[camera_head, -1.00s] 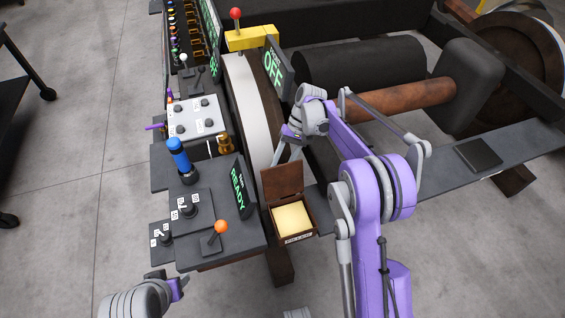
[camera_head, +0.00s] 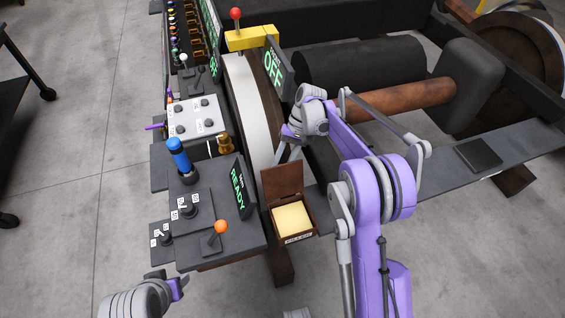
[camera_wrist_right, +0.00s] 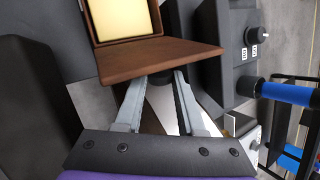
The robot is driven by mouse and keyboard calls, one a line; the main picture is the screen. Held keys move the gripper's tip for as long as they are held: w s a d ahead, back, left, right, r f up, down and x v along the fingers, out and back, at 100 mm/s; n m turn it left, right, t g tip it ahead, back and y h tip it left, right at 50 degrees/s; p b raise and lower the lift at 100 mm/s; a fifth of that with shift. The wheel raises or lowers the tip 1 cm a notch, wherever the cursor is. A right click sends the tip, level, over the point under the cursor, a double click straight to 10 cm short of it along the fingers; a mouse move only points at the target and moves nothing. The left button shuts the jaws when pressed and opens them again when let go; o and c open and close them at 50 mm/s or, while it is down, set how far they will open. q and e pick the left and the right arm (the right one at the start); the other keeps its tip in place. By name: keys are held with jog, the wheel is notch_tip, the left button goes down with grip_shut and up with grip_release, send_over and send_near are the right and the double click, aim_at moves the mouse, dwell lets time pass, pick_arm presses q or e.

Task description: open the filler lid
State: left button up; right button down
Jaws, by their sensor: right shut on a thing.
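The filler lid (camera_head: 283,181) is a brown flap that stands raised at the back of a small brown box (camera_head: 296,238) with pale yellow filling. It also shows in the right wrist view (camera_wrist_right: 160,58), at the top, with the box opening beyond it. My right gripper (camera_head: 284,156) is at the lid's upper edge, on the side away from the filling, and is shut on the lid. In the wrist view its fingertips (camera_wrist_right: 169,75) meet the lid's near edge; the exact contact is partly hidden. My left gripper (camera_head: 177,288) is at the lower left, away from the box, its jaws unclear.
A dark console with an orange-knobbed lever (camera_head: 221,227), a blue handle (camera_head: 178,153) and a green READY sign (camera_head: 238,191) stands left of the box. A large pale-rimmed wheel (camera_head: 246,110) rises behind. Open floor lies at left.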

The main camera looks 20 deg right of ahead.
jog(key=shift+r, duration=0.1)
dwell(0.5)
jog(key=shift+s+r+n+t, duration=0.15)
jog(key=shift+s+r+t, duration=0.1)
jog(key=shift+s+t, duration=0.4)
jog(key=shift+s+r+n+t, duration=0.15)
jog(key=shift+s+r+t, duration=0.05)
jog(key=shift+s+t, duration=0.4)
jog(key=c, duration=0.5)
grip_release()
jog(key=shift+d, duration=0.1)
jog(key=v, duration=1)
jog(key=shift+w+d+r+p, duration=0.1)
jog(key=shift+d+r+p, duration=0.05)
jog(key=shift+r+p, duration=0.2)
